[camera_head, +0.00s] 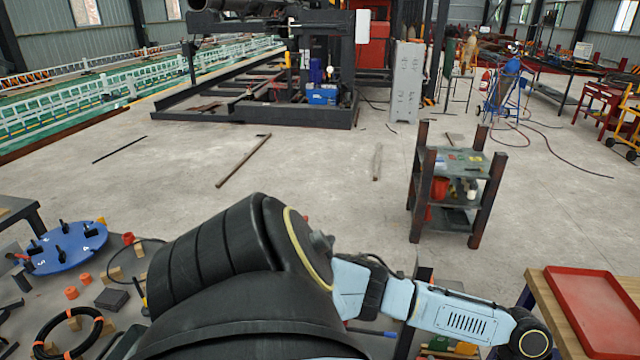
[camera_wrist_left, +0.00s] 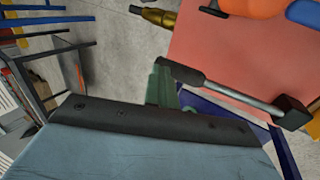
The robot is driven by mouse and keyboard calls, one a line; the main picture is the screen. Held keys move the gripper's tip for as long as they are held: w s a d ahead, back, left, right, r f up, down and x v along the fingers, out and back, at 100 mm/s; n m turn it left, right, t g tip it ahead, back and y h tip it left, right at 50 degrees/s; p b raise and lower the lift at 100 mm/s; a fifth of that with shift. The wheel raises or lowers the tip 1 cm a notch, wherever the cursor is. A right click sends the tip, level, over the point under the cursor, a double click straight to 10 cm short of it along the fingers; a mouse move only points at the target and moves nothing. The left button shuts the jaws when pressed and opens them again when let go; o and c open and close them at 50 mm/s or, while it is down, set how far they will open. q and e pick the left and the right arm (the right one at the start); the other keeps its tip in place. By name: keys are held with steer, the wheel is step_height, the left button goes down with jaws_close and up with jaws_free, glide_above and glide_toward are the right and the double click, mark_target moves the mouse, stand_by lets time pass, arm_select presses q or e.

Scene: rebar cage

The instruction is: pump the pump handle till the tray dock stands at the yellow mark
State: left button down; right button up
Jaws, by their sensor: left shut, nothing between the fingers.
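In the left wrist view a bar with a black grip, a grey metal rod (camera_wrist_left: 240,95) and a dark block at its far end looks like the pump handle. It lies across a salmon-red surface (camera_wrist_left: 225,50). My left gripper (camera_wrist_left: 165,85) shows there as a greenish block beyond a dark edge, shut and empty. It is close to the black grip; I cannot tell whether they touch. In the head view a light-blue arm link of mine reaches right, and no gripper shows. I cannot make out the tray dock or the yellow mark in either view.
A red tray (camera_head: 595,305) lies on a wooden-topped table at the right. A dark shelf cart (camera_head: 462,185) stands ahead of it. A blue disc (camera_head: 65,248), a coiled black hose (camera_head: 68,330) and small blocks are at the left. The grey floor ahead is mostly clear.

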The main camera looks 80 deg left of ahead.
arm_select(q)
steer(key=p+v, duration=0.1)
steer(key=v, duration=0.1)
steer(key=p+v, duration=0.1)
steer(key=v, duration=0.1)
steer(key=p+v, duration=0.1)
steer(key=v, duration=0.1)
steer(key=shift+d+r+p, duration=0.2)
steer(key=shift+r+p, duration=0.15)
steer(key=shift+a+r, duration=0.15)
steer(key=shift+r, duration=0.35)
stand_by(0.6)
